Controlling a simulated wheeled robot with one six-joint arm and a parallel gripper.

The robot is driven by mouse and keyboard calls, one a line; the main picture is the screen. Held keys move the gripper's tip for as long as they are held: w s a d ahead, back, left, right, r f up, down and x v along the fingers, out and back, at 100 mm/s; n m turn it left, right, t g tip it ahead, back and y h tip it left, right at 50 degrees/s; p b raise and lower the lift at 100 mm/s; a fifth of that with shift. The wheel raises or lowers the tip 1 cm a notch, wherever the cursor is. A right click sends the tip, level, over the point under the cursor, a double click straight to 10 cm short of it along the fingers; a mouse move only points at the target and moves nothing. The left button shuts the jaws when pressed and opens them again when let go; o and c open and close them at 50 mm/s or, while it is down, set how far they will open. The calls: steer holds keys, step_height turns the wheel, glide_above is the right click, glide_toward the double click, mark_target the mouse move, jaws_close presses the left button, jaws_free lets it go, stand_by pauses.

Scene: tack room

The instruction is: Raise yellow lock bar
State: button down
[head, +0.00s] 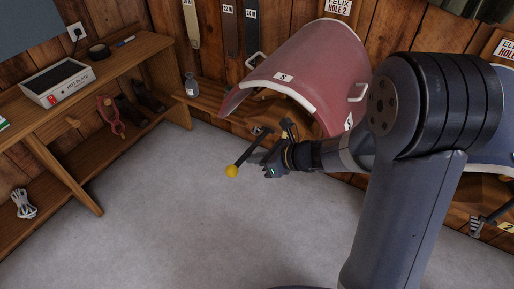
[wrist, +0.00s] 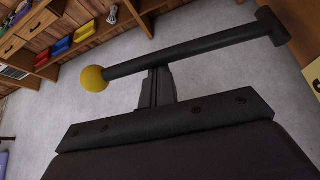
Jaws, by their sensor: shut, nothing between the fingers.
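The lock bar (head: 250,149) is a dark rod with a yellow ball knob (head: 231,171) on its near, lower end. Its far end lies by the front of the red saddle rack. In the wrist view the bar (wrist: 195,49) runs from the yellow ball (wrist: 93,78) at left up to a dark end piece (wrist: 272,26) at right. My gripper (head: 254,157) is shut and empty beside the middle of the bar. In the wrist view my fingertips (wrist: 158,74) meet the bar's edge nearer the ball; I cannot tell whether they touch it.
The red curved rack (head: 318,70) with white handles stands behind my gripper. A wooden shelf unit (head: 150,50) at left carries a hot plate (head: 57,83) and tools. A bottle (head: 191,86) stands at the wall. The grey floor (head: 200,225) in front is clear.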

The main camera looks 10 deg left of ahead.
steer(key=r+p, duration=0.1)
steer(key=p, duration=0.1)
steer(key=r+m+g+p, duration=0.1)
steer(key=r+p, duration=0.1)
steer(key=r+m+y+p, duration=0.1)
steer(key=p, duration=0.1)
steer(key=shift+w+d+r+g, duration=0.15)
steer(key=shift+w+r+g, duration=0.1)
steer(key=shift+w+g, duration=0.15)
step_height(320, 180, up, 5)
steer(key=m+g+y+p, duration=0.1)
steer(key=m+g+p, duration=0.15)
steer(key=p, duration=0.55)
glide_above(257, 145)
steer(key=d, duration=0.2)
steer(key=shift+w+d+f+t, duration=0.1)
steer(key=shift+w+f+t, duration=0.05)
steer(key=shift+t, duration=0.1)
steer(key=s+d+b, duration=0.2)
steer(key=d, duration=0.7)
steer(key=shift+s+r, duration=0.3)
